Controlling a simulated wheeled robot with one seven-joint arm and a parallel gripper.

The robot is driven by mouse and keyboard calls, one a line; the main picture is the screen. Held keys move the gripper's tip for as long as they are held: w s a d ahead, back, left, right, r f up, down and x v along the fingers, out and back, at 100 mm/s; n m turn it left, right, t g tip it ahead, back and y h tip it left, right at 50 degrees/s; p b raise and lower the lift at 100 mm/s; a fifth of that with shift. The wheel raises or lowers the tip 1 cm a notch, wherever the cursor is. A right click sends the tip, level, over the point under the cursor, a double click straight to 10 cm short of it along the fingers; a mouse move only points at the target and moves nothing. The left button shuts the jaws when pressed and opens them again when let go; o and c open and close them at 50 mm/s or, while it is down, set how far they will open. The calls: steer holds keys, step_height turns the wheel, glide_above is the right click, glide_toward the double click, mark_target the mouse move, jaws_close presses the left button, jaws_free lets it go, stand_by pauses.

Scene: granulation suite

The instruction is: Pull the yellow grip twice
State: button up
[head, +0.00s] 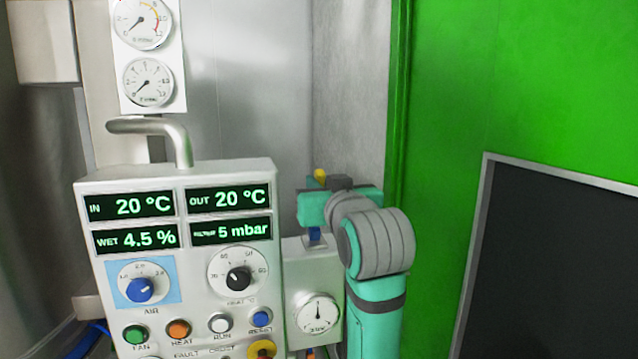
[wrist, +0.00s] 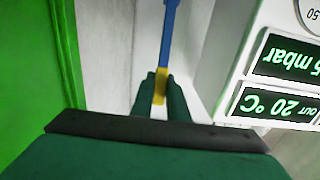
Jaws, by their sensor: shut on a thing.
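The yellow grip (wrist: 160,86) sits between the two dark green fingers of my gripper (wrist: 160,88) in the wrist view. My gripper is shut on it. A blue bar (wrist: 170,35) runs on from the grip, away from the fingers. In the head view, a small yellow piece (head: 320,174) shows just above my teal and grey arm, beside the control panel. A bit of blue shows below my wrist there. The fingers themselves are hidden by my arm in the head view.
The control panel (head: 180,172) with displays, dials and buttons stands close left of my arm. A small box with a gauge (head: 318,313) is beside it. A bent pipe (head: 150,127) rises behind the panel. A green wall (head: 450,120) and dark framed screen (head: 560,270) are right.

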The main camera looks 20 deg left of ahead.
steer(key=shift+o, duration=0.2)
steer(key=shift+s+d+f, duration=0.3)
steer(key=shift+s+d, duration=0.05)
steer(key=shift+s, duration=0.15)
steer(key=shift+s+d+f, duration=0.3)
steer(key=shift+s, duration=0.15)
steer(key=shift+s+d+f, duration=0.35)
steer(key=shift+s+f, duration=0.15)
steer(key=shift+s, duration=0.05)
steer(key=shift+s+d+f, duration=0.35)
steer(key=shift+s+f, duration=0.15)
steer(key=shift+s+d+f, duration=0.25)
steer(key=shift+s+f, duration=0.1)
steer(key=shift+f, duration=0.2)
steer(key=shift+s+d+f, duration=0.25)
steer(key=shift+s+f, duration=0.1)
steer(key=shift+f, duration=0.2)
steer(key=shift+c, duration=0.2)
steer(key=shift+o, duration=0.2)
